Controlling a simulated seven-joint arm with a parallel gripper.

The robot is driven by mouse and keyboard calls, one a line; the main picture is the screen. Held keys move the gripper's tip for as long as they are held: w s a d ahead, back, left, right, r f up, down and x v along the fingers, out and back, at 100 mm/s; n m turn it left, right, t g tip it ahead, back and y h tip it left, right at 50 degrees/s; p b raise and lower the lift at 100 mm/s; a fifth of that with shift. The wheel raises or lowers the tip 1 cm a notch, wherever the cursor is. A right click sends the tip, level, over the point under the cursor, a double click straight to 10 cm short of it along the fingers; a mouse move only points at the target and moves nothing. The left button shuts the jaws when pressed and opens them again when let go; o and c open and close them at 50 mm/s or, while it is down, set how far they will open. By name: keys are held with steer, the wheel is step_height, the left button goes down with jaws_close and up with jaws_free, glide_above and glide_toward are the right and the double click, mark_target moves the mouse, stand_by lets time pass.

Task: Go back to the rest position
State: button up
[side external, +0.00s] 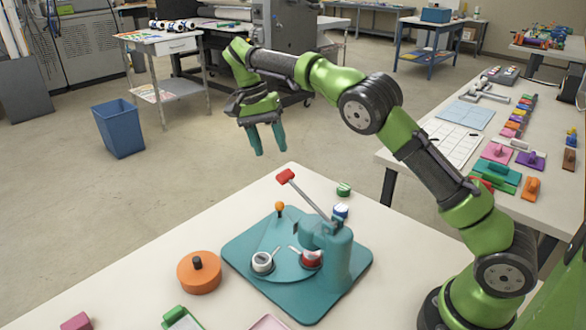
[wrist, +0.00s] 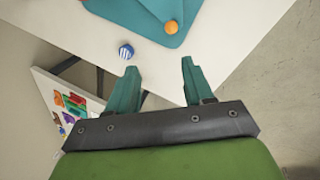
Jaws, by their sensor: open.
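My gripper (side external: 270,152) hangs in the air above the far edge of the white table, fingers pointing down. Its two teal fingers are apart with nothing between them, as the wrist view also shows (wrist: 160,66). A teal press (side external: 338,262) with a red-ended lever (side external: 286,177) stands on a teal base plate (side external: 243,247) below and to the right of the gripper.
An orange round container (side external: 199,272) with a black knob sits left of the press. A small green and white round piece (side external: 343,188) lies behind it. A side table (side external: 400,155) with coloured stamps stands right. A blue bin (side external: 119,128) stands on the floor. Air around the gripper is clear.

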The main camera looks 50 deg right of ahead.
steer(key=s+r+n+t+y, duration=0.1)
steer(key=s+r+n+t, duration=0.15)
steer(key=s+r, duration=0.35)
steer(key=s+r+n+t+y, duration=0.2)
steer(key=s+r+t, duration=0.1)
steer(key=s, duration=0.5)
steer(key=s+a+f+n+t, duration=0.1)
steer(key=s+f+t, duration=0.1)
steer(key=s, duration=0.4)
steer(key=s+a+f+n+t, duration=0.2)
steer(key=s, duration=0.5)
steer(key=shift+f+t, duration=0.35)
steer(key=shift+f, duration=0.05)
